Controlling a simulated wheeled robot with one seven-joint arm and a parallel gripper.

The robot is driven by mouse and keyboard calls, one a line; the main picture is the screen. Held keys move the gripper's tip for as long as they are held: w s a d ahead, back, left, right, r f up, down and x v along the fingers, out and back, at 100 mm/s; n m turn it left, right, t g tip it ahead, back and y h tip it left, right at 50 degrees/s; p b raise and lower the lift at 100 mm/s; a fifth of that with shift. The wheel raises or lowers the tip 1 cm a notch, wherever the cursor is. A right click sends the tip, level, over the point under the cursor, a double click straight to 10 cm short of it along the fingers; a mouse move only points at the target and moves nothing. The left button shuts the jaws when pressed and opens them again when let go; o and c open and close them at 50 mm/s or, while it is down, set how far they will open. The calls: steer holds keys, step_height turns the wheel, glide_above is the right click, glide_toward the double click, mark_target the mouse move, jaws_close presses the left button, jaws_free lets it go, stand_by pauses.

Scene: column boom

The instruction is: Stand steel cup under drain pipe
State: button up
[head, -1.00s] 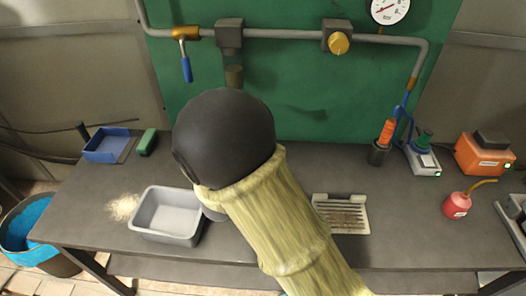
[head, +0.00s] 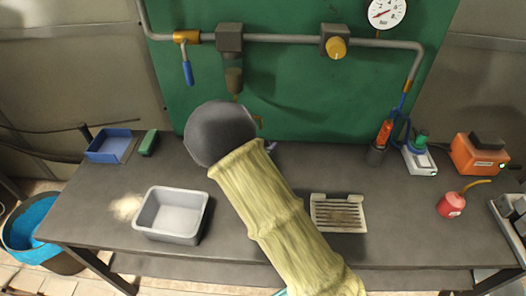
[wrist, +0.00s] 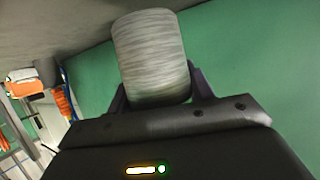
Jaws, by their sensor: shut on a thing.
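The steel cup (wrist: 152,55), a brushed grey cylinder, is between the two fingers of my gripper (wrist: 157,92) in the wrist view. The gripper is shut on it. In the head view my arm hides the cup and most of the gripper. A short dark bowl (head: 233,80) hangs under a grey block on the pipe (head: 285,35), in front of the green panel. I cannot tell whether it is the drain pipe. A small brown piece (head: 258,121) shows just right of my arm's dark end. Whether the cup touches the bench cannot be told.
A grey tub (head: 172,214) stands on the bench at left, with a pale pile (head: 125,207) beside it. A slotted tray (head: 338,213) lies right of my arm. A red oil can (head: 451,205) and an orange box (head: 478,155) stand farther right. A blue-handled valve (head: 187,70) hangs at upper left.

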steer(key=shift+w+f+p, duration=0.2)
steer(key=shift+f+p, duration=0.2)
steer(key=shift+f, duration=1.55)
steer(key=shift+f, duration=0.15)
steer(key=o, duration=1)
steer(key=b+v, duration=0.1)
steer(key=v, duration=1.1)
